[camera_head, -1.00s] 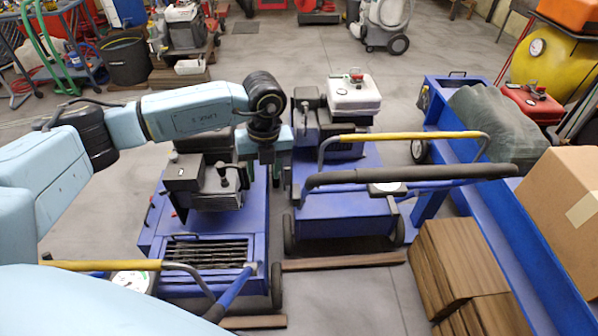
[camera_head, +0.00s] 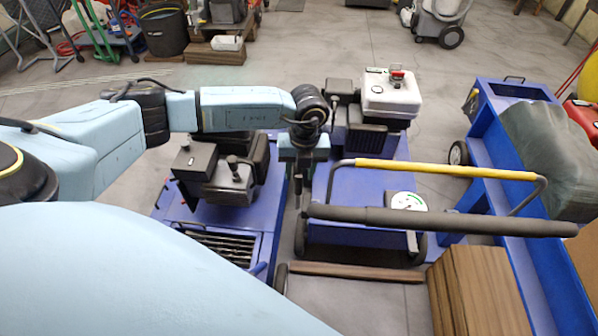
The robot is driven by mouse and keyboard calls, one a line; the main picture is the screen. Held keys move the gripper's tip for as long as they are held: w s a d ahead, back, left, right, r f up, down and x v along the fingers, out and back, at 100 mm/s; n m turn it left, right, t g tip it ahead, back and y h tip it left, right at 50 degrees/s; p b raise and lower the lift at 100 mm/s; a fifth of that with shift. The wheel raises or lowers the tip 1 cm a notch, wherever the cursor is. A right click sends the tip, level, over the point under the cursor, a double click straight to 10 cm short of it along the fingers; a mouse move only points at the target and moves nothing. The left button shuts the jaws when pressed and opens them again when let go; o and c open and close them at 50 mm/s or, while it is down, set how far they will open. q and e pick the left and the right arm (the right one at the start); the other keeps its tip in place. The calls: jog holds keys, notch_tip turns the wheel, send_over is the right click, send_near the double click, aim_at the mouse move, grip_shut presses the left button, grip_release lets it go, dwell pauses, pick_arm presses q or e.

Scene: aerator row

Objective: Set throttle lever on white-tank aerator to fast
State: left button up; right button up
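The white-tank aerator (camera_head: 365,192) is a blue machine right of centre. Its white fuel tank (camera_head: 391,95), with a red cap piece on top, sits on the dark engine (camera_head: 350,115) at the far end. My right gripper is out of view.
A second blue aerator (camera_head: 215,215) with a dark engine and a black lever (camera_head: 233,166) stands close on the left. A black handlebar (camera_head: 440,219) and a yellow bar (camera_head: 445,169) cross the near side. A blue trailer bed (camera_head: 490,135) and brown boxes (camera_head: 480,290) lie right.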

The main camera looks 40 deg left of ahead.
aim_at(299, 177)
pick_arm(q)
notch_tip(299, 177, down, 5)
jog(key=shift+s+a+r+b, duration=0.1)
jog(key=shift+a+b, duration=0.05)
jog(key=shift+b, duration=0.3)
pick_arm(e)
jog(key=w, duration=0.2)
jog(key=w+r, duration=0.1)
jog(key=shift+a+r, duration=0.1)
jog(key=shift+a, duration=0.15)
pick_arm(q)
grip_shut()
